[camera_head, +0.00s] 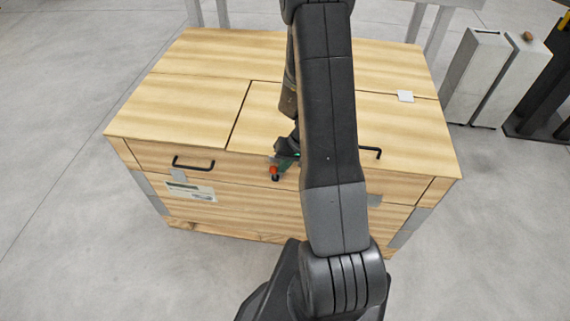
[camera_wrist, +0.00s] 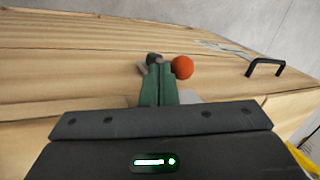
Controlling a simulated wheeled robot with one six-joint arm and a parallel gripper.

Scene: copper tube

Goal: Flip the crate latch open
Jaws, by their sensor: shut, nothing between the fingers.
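The wooden crate (camera_head: 180,108) stands on the floor with its lid closed, and its planks also fill much of the wrist view (camera_wrist: 60,60). A small orange-red knob (camera_head: 274,170), apparently the latch's, is at the middle of the crate's front near the lid edge. It shows as an orange ball in the wrist view (camera_wrist: 182,67). My gripper (camera_head: 281,162) is shut and empty at this front edge. Its green fingers (camera_wrist: 158,88) are right beside the ball; I cannot tell if they touch it. A dark round piece (camera_wrist: 153,58) shows by the fingertips. My arm hides part of the lid and front.
A black handle (camera_head: 194,164) is on the front at left, and another (camera_head: 371,152) is partly hidden at right. A label (camera_head: 191,191) is below the left handle. Grey upright blocks (camera_head: 476,75) stand at back right. The floor at left (camera_head: 60,120) is clear.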

